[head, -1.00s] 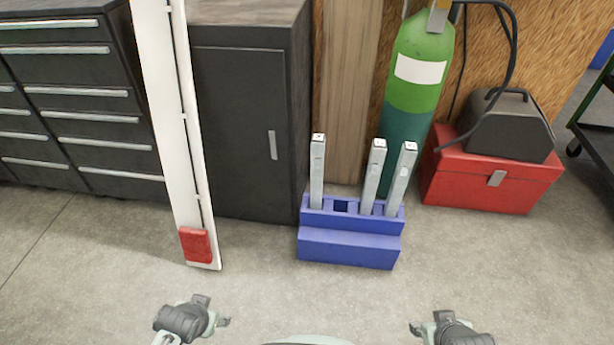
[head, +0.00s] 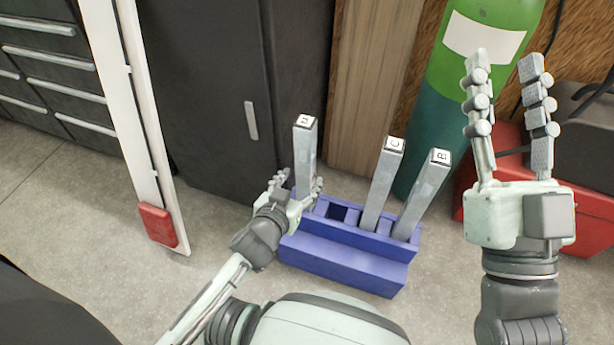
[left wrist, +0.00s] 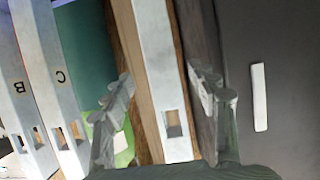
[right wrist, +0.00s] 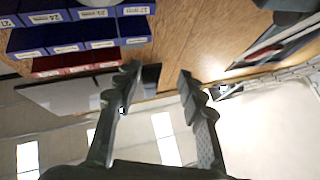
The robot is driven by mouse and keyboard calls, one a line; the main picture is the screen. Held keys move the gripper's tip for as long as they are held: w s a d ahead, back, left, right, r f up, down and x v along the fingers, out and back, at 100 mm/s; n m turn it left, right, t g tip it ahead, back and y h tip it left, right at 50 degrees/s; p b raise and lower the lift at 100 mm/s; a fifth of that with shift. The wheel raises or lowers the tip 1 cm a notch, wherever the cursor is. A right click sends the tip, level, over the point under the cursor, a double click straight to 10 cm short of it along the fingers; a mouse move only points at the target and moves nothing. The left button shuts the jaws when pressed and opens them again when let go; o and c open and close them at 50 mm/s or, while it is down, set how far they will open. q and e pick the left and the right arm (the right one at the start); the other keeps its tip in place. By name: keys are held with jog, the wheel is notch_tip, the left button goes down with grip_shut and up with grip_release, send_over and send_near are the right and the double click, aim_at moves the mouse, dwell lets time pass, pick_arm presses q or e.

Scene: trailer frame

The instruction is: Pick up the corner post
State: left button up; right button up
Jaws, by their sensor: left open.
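Three grey square corner posts stand upright in a blue holder (head: 345,262). The left post (head: 305,145) has a top label I cannot read clearly; the middle post (head: 383,185) is marked C and the right post (head: 424,195) B. My left gripper (head: 300,181) is open at the left post's lower part, with a finger on each side. In the left wrist view that post (left wrist: 160,60) runs between the open fingers, and I cannot tell whether they touch it. My right gripper (head: 506,58) is raised on the right, open and empty.
A dark cabinet (head: 215,90) stands behind the left post. A green gas cylinder (head: 440,120) and a red toolbox (head: 590,215) are at the right. A white upright with a red block (head: 157,226) stands left. The holder has an empty slot (head: 337,213).

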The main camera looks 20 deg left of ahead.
aim_at(302, 175)
pick_arm(q)
jog(key=x, duration=0.2)
jog(key=b+x, duration=0.1)
jog(key=x, duration=0.1)
jog(key=shift+a+r, duration=0.1)
jog(key=shift+a, duration=0.1)
jog(key=shift+w, duration=0.6)
pick_arm(e)
jog(key=shift+s+d+r+t, duration=0.25)
jog(key=shift+s+r+t, duration=0.05)
jog(key=shift+r+t, duration=0.2)
jog(key=shift+s+d+r+t, duration=0.25)
jog(key=shift+r+t, duration=0.1)
jog(key=shift+t, duration=0.15)
pick_arm(q)
jog(key=shift+c, duration=0.5)
grip_shut()
